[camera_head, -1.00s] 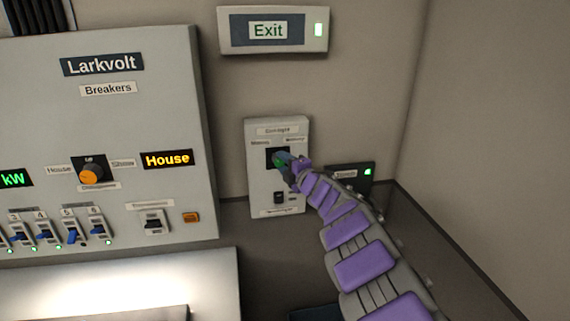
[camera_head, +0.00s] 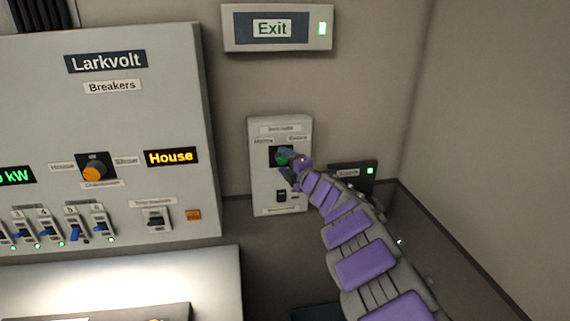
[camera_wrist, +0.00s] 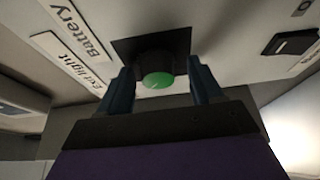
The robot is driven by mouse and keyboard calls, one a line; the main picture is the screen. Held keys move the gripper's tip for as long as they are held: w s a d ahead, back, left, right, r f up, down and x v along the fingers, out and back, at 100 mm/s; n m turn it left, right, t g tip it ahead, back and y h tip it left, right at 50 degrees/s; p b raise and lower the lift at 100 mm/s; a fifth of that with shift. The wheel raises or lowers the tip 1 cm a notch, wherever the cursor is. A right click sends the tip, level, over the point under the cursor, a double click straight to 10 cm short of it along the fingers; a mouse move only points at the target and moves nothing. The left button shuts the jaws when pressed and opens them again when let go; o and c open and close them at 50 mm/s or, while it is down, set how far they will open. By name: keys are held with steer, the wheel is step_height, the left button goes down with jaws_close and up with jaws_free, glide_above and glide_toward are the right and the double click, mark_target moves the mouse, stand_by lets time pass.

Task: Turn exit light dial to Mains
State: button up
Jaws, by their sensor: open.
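The exit light panel (camera_head: 262,183) is a pale plate on the wall under the lit Exit sign. Its dial (camera_wrist: 158,79) has a green face and sits on a dark square, between my two fingers in the wrist view. My gripper (camera_head: 283,159) is at the dial in the head view and covers part of it. The fingers stand open on either side of the dial; any contact is unclear. The label Battery (camera_wrist: 77,24) shows in the wrist view. A label at the panel's upper left (camera_head: 263,141) looks like Mains. The dial's pointer direction is hidden.
A dark rocker switch (camera_head: 281,196) sits below the dial. A Larkvolt breaker panel (camera_head: 150,100) with an orange dial (camera_head: 94,173) stands at the left. A small dark box with a green light (camera_head: 370,171) is right of the panel, behind my arm.

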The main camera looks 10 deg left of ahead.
steer(key=p+v, duration=0.1)
steer(key=v, duration=1.6)
steer(key=shift+s+p, duration=0.15)
steer(key=shift+p, duration=0.25)
steer(key=shift+r, duration=0.1)
